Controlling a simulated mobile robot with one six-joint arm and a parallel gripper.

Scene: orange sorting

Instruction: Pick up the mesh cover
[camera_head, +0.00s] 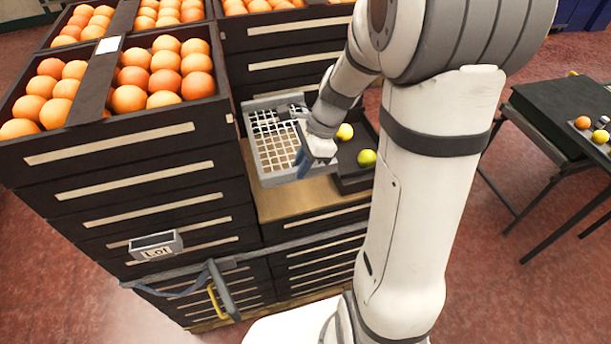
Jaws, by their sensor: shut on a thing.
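The mesh cover (274,140) is a light grey frame with a white open grid. It is tilted above the wooden top of the low crate stack in the middle. My gripper (303,165) is at the cover's right edge and is shut on it. My wrist hides part of that edge, and the fingertips are small and partly hidden. I cannot tell whether the cover's lower edge touches the wood.
A dark tray (349,184) with yellow-green fruits (367,158) lies right of the cover. Tall dark crates (120,146) full of oranges stand at left and behind. A black table (560,115) stands at right. Bare wood (300,200) shows in front of the cover.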

